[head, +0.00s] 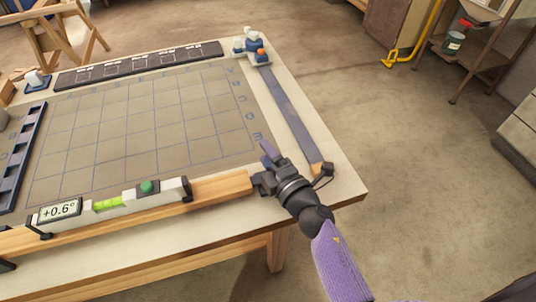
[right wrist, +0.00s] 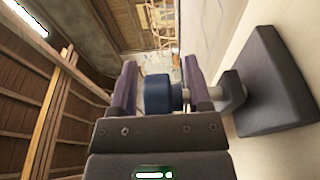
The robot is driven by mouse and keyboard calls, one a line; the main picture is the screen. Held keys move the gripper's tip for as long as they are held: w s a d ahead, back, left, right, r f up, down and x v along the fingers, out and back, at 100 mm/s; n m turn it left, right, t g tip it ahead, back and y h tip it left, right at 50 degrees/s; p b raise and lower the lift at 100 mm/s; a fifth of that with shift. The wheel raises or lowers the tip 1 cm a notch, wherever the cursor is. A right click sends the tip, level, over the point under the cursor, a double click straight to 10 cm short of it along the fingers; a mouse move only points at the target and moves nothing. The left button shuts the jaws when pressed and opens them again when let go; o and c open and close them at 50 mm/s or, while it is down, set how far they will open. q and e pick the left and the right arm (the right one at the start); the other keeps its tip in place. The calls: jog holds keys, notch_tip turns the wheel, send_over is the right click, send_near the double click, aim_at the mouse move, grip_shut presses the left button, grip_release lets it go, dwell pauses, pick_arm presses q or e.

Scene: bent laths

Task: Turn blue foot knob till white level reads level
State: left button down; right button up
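The white level (head: 120,203) sits on a wooden lath (head: 222,187) along the table's near edge. Its display (head: 58,211) reads +0.6°. It has a yellow-green vial (head: 107,203) and a green button or lamp; I cannot make out the bubble. My right gripper (head: 262,168) is at the lath's right end. In the right wrist view, the blue knob (right wrist: 158,96) lies between its two spread fingers, with a narrow gap beside the left finger. A grey stem joins the knob to a dark block (right wrist: 270,80). The knob is hidden in the head view. My left gripper is not seen.
The table (head: 340,188) carries a gridded mat (head: 150,125). A long grey strip (head: 290,110) lies along its right side, with a small blue, white and orange device (head: 254,46) at the far end. A dark slotted tray (head: 22,150) lies at the left. Floor is clear at right.

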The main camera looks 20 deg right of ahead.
jog(key=shift+w, duration=0.1)
grip_shut()
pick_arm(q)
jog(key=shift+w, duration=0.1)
pick_arm(e)
jog(key=shift+r, duration=0.1)
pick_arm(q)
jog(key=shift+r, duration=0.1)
pick_arm(e)
jog(key=shift+n+y, duration=0.3)
jog(key=shift+y, duration=0.1)
